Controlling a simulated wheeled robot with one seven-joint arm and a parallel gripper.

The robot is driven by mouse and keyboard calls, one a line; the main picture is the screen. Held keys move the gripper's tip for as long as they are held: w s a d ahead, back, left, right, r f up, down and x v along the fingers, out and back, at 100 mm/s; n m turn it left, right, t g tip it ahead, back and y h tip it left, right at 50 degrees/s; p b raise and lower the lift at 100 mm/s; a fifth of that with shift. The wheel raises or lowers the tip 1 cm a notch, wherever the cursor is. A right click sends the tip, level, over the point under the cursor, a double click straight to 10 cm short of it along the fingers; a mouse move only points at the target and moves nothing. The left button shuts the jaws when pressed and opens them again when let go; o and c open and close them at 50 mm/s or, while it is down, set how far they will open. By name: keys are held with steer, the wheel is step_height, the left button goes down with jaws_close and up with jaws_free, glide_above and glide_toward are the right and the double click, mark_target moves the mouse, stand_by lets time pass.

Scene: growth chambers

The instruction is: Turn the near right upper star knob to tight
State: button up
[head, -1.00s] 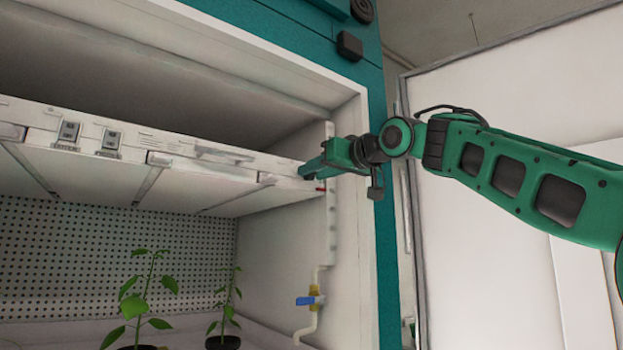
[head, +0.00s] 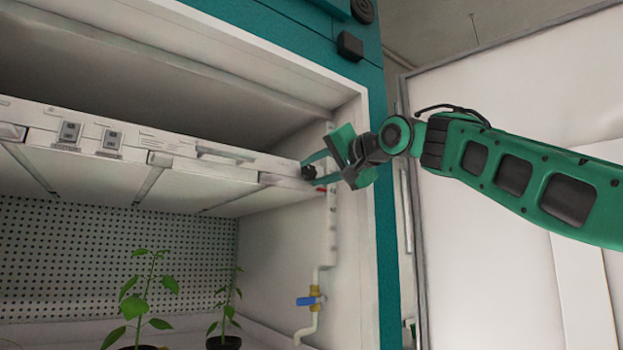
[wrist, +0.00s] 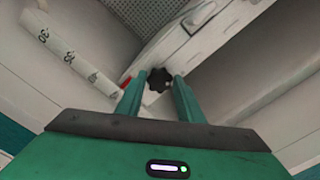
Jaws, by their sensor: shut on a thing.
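The near right upper star knob (wrist: 160,80) is black and lobed, and sits at the right end of the shelf panel's front edge. It also shows in the head view (head: 308,172), partly covered by my gripper. My gripper (wrist: 158,85) is shut on the knob, with one green finger on each side of it. In the head view my gripper (head: 318,168) reaches in from the right and is rolled at a slant. A red mark (wrist: 126,82) shows beside the knob. I cannot read the knob's tight or loose setting.
The white shelf panel (head: 215,172) spans the chamber above several green plants (head: 140,300). A white upright scale strip (wrist: 68,52) with numbers stands beside the knob. A blue-handled valve (head: 308,300) is below. The open chamber door (head: 490,70) is behind my arm.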

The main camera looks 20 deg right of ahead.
steer(key=m, duration=0.4)
steer(key=shift+d+m, duration=0.15)
steer(key=shift+m, duration=1.65)
steer(key=o, duration=1.1)
steer(key=shift+c, duration=0.2)
steer(key=shift+s+r, duration=0.1)
steer(key=shift+s, duration=0.25)
steer(key=v, duration=1)
steer(key=shift+d, duration=0.1)
